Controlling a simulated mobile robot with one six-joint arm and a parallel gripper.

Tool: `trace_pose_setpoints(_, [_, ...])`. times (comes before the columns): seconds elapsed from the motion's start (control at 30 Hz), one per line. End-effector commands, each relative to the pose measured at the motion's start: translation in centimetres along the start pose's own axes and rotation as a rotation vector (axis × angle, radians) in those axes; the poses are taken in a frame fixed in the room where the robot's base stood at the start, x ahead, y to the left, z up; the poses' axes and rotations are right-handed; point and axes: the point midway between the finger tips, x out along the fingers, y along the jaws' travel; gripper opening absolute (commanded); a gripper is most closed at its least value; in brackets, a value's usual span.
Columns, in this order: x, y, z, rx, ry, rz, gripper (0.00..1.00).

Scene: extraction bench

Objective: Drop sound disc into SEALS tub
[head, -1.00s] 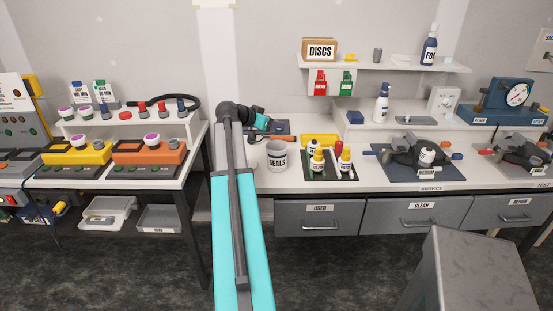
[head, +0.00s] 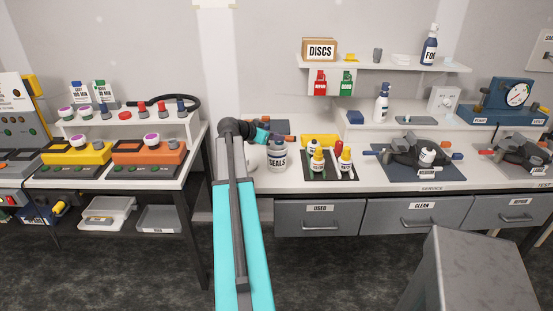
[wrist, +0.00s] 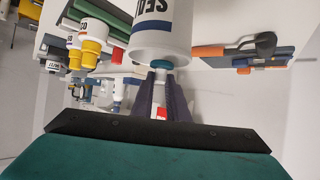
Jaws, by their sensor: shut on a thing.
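The SEALS tub (head: 277,161) is a pale round tub standing on the bench. In the wrist view the tub (wrist: 163,38) fills the top middle, its label partly cut off. My gripper (wrist: 160,70) is shut on a small teal-looking disc (wrist: 160,63), which shows between the fingertips at the tub's rim. I cannot tell whether the disc is above the opening or inside it. In the head view my gripper (head: 272,138) is just above the tub, and the disc cannot be made out there.
A dark tray (head: 331,176) with yellow-capped bottles stands close to the tub's right. A yellow bin (head: 320,140) is behind it. A dark mat with small tools lies behind the tub. The drawers under the bench are shut. The bench's front edge is close in front of the tub.

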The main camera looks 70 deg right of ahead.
Motion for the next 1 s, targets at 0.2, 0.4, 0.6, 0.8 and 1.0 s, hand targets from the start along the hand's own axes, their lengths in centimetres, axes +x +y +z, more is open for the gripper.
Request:
trace_pose_setpoints(0.2, [0.0, 0.0, 0.0, 0.0, 0.0, 0.0, 0.29])
trace_pose_setpoints(0.4, [0.0, 0.0, 0.0, 0.0, 0.0, 0.0, 0.36])
trace_pose_setpoints(0.6, [-0.1, 0.0, 0.0, 0.0, 0.0, 0.0, 0.36])
trace_pose_setpoints(0.8, [-1.2, 0.1, 0.1, 0.0, 0.0, -0.001, 0.36])
trace_pose_setpoints(1.0, [-3.8, 0.0, 0.2, 0.001, 0.001, -0.002, 0.36])
